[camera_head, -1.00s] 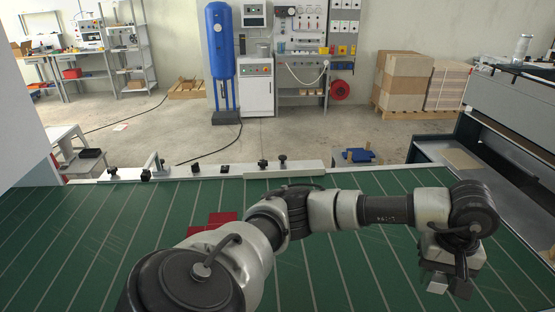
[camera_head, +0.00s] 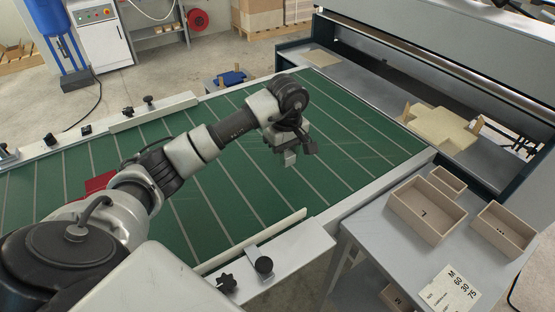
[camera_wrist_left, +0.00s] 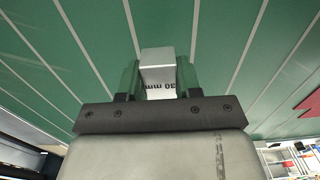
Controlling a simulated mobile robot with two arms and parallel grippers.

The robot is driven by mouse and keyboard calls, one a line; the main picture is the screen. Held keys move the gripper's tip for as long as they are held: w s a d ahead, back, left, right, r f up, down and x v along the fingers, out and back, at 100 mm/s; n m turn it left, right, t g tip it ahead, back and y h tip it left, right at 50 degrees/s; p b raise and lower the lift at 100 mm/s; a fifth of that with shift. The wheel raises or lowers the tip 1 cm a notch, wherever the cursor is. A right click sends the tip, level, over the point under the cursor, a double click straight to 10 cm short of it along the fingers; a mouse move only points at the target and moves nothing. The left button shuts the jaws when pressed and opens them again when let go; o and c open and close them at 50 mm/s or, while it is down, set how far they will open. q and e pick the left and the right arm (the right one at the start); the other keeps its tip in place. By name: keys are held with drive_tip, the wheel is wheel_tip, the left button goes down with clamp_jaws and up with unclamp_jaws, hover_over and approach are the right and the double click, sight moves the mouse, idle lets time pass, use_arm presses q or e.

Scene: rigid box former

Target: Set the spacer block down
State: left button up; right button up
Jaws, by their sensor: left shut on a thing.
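My left gripper (camera_head: 291,147) hangs over the green striped belt (camera_head: 340,150), near its right part. It is shut on a small light-grey spacer block (camera_head: 290,159), which sticks out below the fingers. In the left wrist view the block (camera_wrist_left: 158,66) sits between the two fingers, with "30 mm" printed on it, upside down. Green belt shows behind it. The block seems to be above the belt; the exact gap is hard to judge. My right gripper is not in view.
A grey side table (camera_head: 365,236) at the right carries several open beige boxes (camera_head: 426,211) and a printed card (camera_head: 449,290). A rail with black knobs (camera_head: 264,265) edges the belt in front. A red piece (camera_head: 98,183) lies on the belt, left, partly behind my arm.

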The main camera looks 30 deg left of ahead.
sight(279, 173)
use_arm(q)
drive_tip(key=shift+a+f, duration=0.5)
drive_tip(key=shift+a, duration=0.3)
wheel_tip(279, 173, down, 4)
drive_tip(key=shift+r+p, duration=0.1)
drive_tip(key=shift+p, duration=0.65)
drive_tip(key=shift+f, duration=0.2)
drive_tip(key=shift+f, duration=0.1)
drive_tip(key=o, duration=0.9)
drive_tip(key=shift+o, duration=0.2)
